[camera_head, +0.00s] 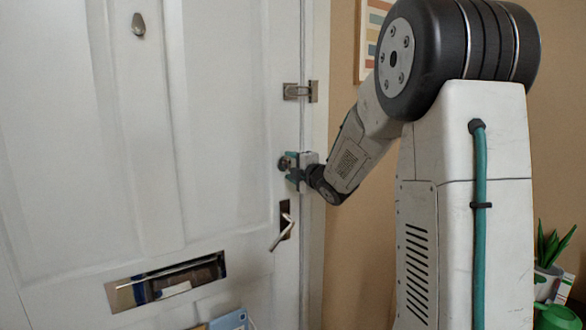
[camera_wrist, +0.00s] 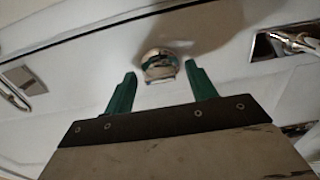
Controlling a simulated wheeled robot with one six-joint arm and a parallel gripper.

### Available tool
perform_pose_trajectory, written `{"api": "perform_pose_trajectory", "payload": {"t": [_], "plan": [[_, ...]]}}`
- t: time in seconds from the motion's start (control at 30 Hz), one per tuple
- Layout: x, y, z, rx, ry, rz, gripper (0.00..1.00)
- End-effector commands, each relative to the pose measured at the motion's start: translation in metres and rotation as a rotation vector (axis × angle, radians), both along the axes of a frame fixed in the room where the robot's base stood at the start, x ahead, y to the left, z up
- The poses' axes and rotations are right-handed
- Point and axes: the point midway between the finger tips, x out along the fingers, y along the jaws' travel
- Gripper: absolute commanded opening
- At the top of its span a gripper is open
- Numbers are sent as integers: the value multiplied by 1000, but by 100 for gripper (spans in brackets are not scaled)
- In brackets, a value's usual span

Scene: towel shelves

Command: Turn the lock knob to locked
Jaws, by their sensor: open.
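The lock knob (camera_head: 284,163) is a small round metal knob on the right edge of the white door, above the lever handle. In the wrist view the shiny knob (camera_wrist: 159,66) lies just ahead of and between my two green fingertips. My gripper (camera_head: 289,168) is at the knob in the head view and partly covers it. In the wrist view my gripper (camera_wrist: 158,82) is open, with a gap between each finger and the knob. I cannot tell which way the knob is turned.
The lever handle (camera_head: 283,233) sits just below the knob. A metal latch (camera_head: 300,92) is above it on the door's edge. A mail slot (camera_head: 167,281) is low on the door (camera_head: 60,150). A potted plant (camera_head: 552,248) and green watering can (camera_head: 557,317) stand at the lower right.

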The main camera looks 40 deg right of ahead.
Motion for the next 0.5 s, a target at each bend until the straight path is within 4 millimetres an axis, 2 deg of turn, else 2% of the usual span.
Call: {"api": "perform_pose_trajectory", "payload": {"t": [0.3,0.33,0.4,0.5], "plan": [[5,0,0,1,0,-1,56],[5,0,0,1,0,-1,54],[5,0,0,1,0,-1,34],[5,-1,0,1,0,-1,12]]}}
